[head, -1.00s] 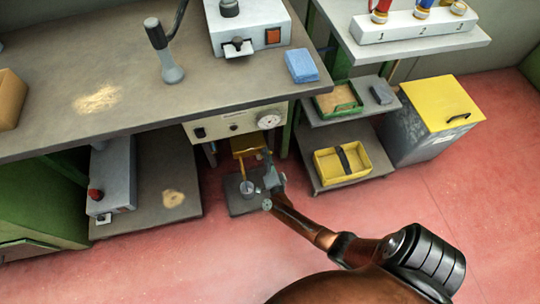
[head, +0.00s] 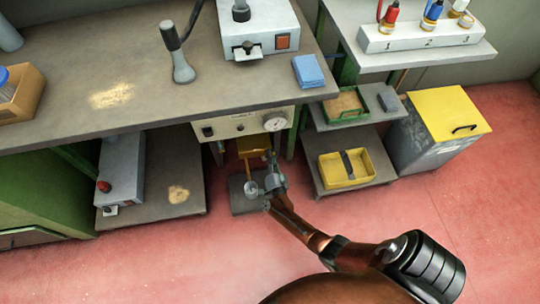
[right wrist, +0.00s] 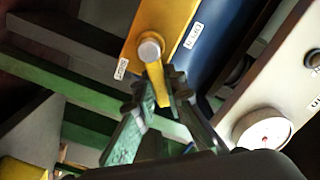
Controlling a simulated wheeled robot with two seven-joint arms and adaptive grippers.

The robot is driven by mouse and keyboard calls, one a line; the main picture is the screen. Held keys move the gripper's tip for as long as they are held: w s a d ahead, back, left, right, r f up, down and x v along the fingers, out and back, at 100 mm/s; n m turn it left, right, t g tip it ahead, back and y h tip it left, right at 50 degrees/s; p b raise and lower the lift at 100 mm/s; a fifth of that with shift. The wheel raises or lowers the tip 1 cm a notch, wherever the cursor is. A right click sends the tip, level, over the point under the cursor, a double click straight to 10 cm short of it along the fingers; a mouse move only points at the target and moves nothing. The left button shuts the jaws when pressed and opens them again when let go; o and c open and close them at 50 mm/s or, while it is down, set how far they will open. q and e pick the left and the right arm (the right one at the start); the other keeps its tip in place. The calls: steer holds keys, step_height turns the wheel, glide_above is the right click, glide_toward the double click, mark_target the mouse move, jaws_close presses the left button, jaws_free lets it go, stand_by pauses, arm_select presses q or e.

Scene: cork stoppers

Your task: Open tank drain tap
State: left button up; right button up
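In the right wrist view, the drain tap (right wrist: 150,48) has a round grey pivot on a yellow plate, with a yellow lever (right wrist: 159,82) hanging from it. White labels flank it, one apparently reading OPEN (right wrist: 194,36). My right gripper (right wrist: 161,88) has its fingertips on either side of the lever; whether they touch or pinch it is unclear. In the head view, my right gripper (head: 272,181) is below the tank's control panel (head: 240,126), in front of the yellow plate (head: 252,143), and hides most of the tap. My left gripper is not in view.
A small grey cup (head: 250,188) stands on a dark base (head: 240,206) beside my gripper. The worktop (head: 60,125) overhangs from above. A low shelf with a yellow tray (head: 330,180) is to the right, a grey unit (head: 121,168) to the left. The red floor in front is clear.

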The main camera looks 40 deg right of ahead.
steer(key=o, duration=0.5)
steer(key=shift+c, duration=0.2)
steer(key=v, duration=1.2)
